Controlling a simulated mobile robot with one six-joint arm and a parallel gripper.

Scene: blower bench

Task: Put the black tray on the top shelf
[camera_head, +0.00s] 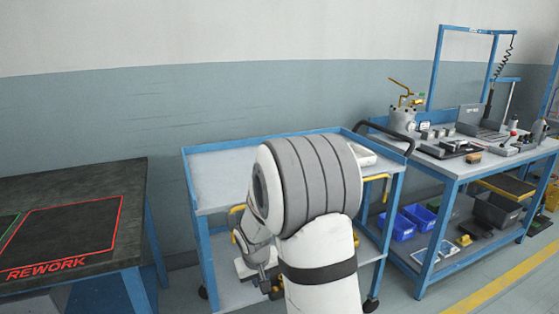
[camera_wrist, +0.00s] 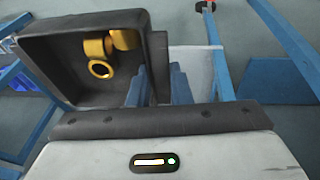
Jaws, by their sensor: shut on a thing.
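The black tray (camera_wrist: 52,72) fills the upper left of the wrist view, with gold-coloured ring-like parts (camera_wrist: 101,68) inside it. My gripper (camera_wrist: 158,76) is shut on the tray's right wall, one finger inside and one outside. In the head view my arm covers most of the gripper and I cannot make out the tray. The blue-framed cart stands in front of me; its top shelf (camera_head: 222,172) is pale grey and its visible left part is bare. My gripper end is low, in front of the cart and below the top shelf's level.
A white item (camera_head: 362,155) lies at the top shelf's right end, near a black push handle (camera_head: 390,132). A dark REWORK table (camera_head: 130,190) stands left. A blue workbench (camera_head: 460,165) with tools, a laptop and blue bins (camera_head: 418,215) stands right.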

